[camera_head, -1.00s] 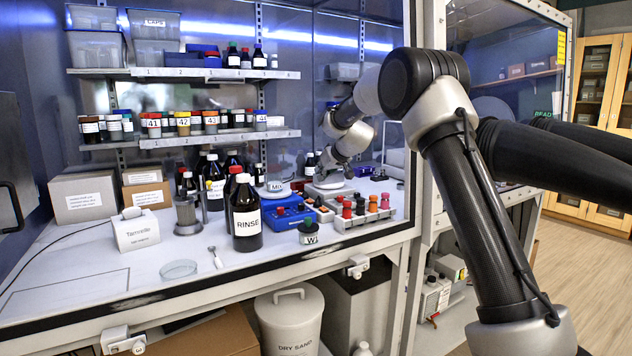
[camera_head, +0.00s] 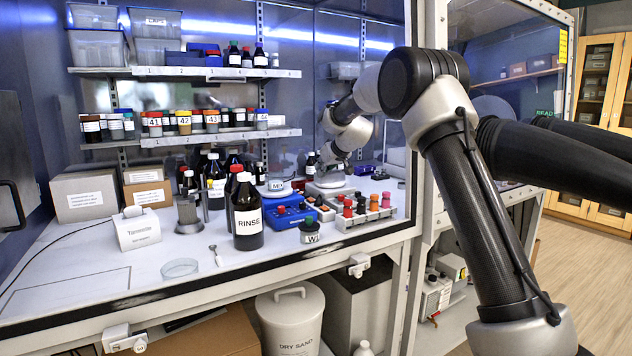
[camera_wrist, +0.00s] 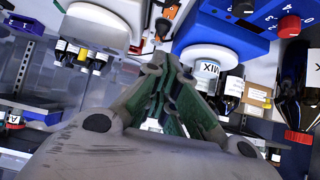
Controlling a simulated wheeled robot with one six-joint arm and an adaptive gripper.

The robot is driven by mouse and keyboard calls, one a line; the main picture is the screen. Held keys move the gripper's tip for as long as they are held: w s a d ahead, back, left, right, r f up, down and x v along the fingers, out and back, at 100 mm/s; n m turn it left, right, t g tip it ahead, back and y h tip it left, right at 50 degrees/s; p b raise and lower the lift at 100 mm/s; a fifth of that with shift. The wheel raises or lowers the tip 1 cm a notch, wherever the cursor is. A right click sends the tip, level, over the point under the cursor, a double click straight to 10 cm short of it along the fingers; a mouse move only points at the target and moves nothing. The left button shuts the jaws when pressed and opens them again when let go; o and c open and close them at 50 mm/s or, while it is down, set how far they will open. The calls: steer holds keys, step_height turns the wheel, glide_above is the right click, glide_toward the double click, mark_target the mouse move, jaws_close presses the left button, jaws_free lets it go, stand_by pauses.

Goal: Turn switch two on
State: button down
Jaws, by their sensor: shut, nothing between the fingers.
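My gripper (camera_wrist: 164,75) is shut and empty in the wrist view, its green-padded fingers pressed together. A small orange switch-like part (camera_wrist: 163,26) shows just above the fingertips, apart from them in the picture. I cannot read a number on it. In the head view a grey strip with small coloured parts (camera_head: 322,210) lies between the blue device and the rack of coloured caps. Which part is switch two, and its position, cannot be told. My arm's end reaches over the back of the bench in the head view, and the fingertips are not clear there.
The RINSE bottle (camera_head: 247,218), W jar (camera_head: 310,233) and cap rack (camera_head: 365,216) stand nearby. The bench front left is mostly clear.

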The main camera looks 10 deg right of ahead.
glide_above(312, 200)
steer(key=f, duration=0.6)
steer(key=shift+w+a+f, duration=0.15)
steer(key=shift+w+f, duration=0.05)
steer(key=shift+w, duration=0.2)
step_height(312, 200, down, 2)
steer(key=shift+f, duration=0.1)
steer(key=shift+w+f, duration=0.1)
steer(key=shift+f, duration=0.55)
steer(key=shift+w+a+f, duration=0.1)
steer(key=shift+w+f, duration=0.05)
steer(key=shift+f, duration=0.2)
steer(key=shift+s+d, duration=0.25)
steer(key=shift+s, duration=0.5)
steer(key=shift+f, duration=0.15)
steer(key=shift+s, duration=0.1)
